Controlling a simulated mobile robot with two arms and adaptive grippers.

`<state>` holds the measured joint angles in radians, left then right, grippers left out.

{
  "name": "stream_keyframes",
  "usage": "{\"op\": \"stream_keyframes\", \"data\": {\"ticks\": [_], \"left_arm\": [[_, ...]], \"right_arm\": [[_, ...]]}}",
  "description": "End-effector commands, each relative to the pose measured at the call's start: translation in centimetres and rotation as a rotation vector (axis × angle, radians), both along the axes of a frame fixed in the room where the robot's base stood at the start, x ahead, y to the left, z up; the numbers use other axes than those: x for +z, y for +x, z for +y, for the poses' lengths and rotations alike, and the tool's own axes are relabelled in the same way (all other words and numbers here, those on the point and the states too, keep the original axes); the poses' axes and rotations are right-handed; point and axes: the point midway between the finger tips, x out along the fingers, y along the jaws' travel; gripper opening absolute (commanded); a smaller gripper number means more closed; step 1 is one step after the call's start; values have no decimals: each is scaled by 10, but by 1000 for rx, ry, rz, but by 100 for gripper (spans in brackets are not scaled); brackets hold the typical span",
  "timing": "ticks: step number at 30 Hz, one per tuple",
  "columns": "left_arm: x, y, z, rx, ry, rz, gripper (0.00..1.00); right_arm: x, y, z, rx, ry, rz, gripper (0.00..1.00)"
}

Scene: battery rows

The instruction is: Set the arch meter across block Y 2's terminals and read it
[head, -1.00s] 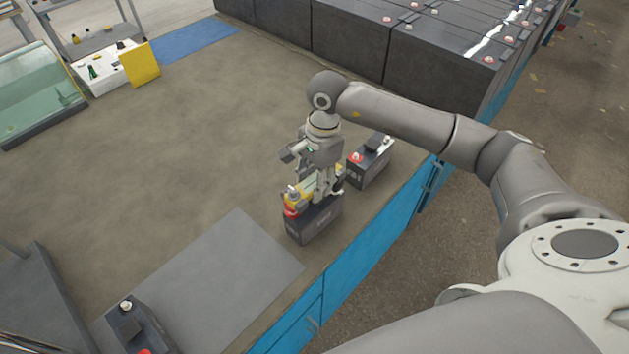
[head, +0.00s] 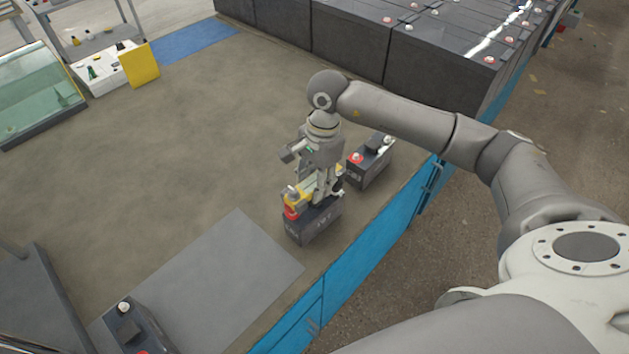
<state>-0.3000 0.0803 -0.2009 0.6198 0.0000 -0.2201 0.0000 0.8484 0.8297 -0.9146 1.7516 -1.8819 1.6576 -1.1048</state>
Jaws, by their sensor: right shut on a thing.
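A dark battery block (head: 313,227) with a red terminal at its left end stands near the front edge of the bench. A yellow arch meter (head: 296,196) sits over the top of this block. My right gripper (head: 322,192) reaches down from above and is shut on the meter. The gripper hides part of the meter and the block's far terminal, so contact at both terminals cannot be told. The block's label is too small to read surely. My left gripper is not in view.
A second dark block (head: 370,165) stands close behind on the right. Large dark battery rows (head: 350,40) line the back. The bench's left middle is clear.

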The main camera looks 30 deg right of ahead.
Motion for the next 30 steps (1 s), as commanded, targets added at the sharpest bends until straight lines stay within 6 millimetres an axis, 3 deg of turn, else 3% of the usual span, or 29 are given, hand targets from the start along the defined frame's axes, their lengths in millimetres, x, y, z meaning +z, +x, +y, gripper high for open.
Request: {"op": "stream_keyframes", "data": {"ticks": [27,28,30], "left_arm": [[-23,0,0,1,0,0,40],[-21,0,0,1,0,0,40],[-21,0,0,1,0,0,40]], "right_arm": [[-23,0,0,0,0,-1,0],[-22,0,0,0,0,-1,39],[-22,0,0,0,0,-1,48]]}}
